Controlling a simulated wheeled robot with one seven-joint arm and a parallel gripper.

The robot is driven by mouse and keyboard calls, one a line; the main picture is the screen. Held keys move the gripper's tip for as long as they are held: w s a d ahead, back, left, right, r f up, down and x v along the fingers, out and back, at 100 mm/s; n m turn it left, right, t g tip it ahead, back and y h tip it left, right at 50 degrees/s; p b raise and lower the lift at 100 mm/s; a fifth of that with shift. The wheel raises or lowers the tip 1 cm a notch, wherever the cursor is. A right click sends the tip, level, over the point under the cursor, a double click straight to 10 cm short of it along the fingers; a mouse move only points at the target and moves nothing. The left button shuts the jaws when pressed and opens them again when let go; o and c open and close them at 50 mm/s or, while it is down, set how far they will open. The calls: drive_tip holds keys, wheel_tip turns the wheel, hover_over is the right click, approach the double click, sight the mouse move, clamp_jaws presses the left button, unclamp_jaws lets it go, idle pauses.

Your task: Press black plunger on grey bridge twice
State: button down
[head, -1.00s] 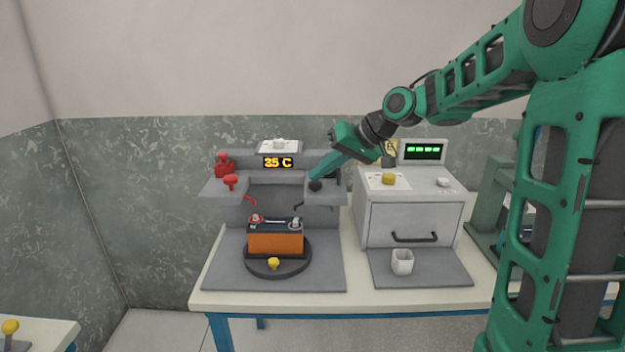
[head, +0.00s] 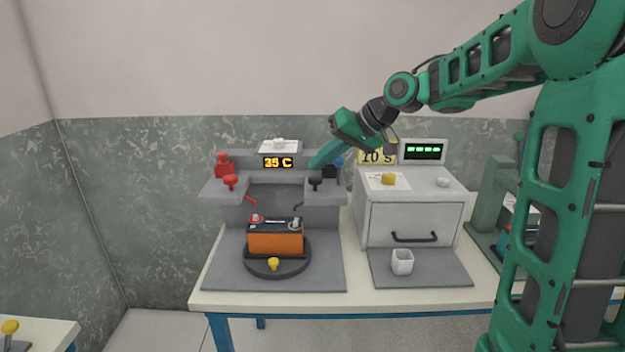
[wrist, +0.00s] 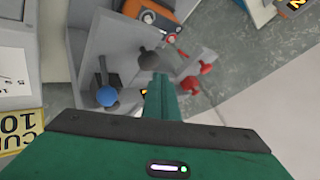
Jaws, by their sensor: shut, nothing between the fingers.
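The grey bridge (head: 240,185) stands over an orange battery (head: 275,243). The black plunger (head: 315,182) stands upright on the bridge's right arm; its dark knob also shows in the wrist view (wrist: 148,60). My gripper (head: 314,164) is shut and empty. Its tips are a little above the black plunger, apart from it in the head view. In the wrist view the shut fingers (wrist: 161,80) point down close beside the plunger's knob. A red plunger (head: 230,181) stands on the bridge's left arm.
A red one (head: 224,166) is at the left. A grey cabinet (head: 410,212) stands at the right.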

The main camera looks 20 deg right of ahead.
sight(320, 178)
drive_tip(key=shift+r, duration=2.45)
idle(0.7)
drive_tip(key=s+d+f+m+g+h, duration=0.1)
drive_tip(key=s+d+f+m+h, duration=0.1)
drive_tip(key=s+d+f, duration=0.4)
drive_tip(key=s+d+f+m+g+h, duration=0.1)
drive_tip(key=s+d+f+m+h, duration=0.15)
drive_tip(key=s+d, duration=0.4)
drive_tip(key=s+d+f+g, duration=0.1)
drive_tip(key=s+f, duration=0.2)
drive_tip(key=s, duration=0.5)
drive_tip(key=s+d+f+m+g+h, duration=0.1)
drive_tip(key=s+f, duration=0.3)
drive_tip(key=s, duration=0.5)
drive_tip(key=s+d+f+m+g+h, duration=0.1)
drive_tip(key=s+f+g, duration=0.1)
drive_tip(key=s, duration=0.7)
drive_tip(key=shift+d+f, duration=0.3)
drive_tip(key=shift+f, duration=0.45)
drive_tip(key=shift+m, duration=0.25)
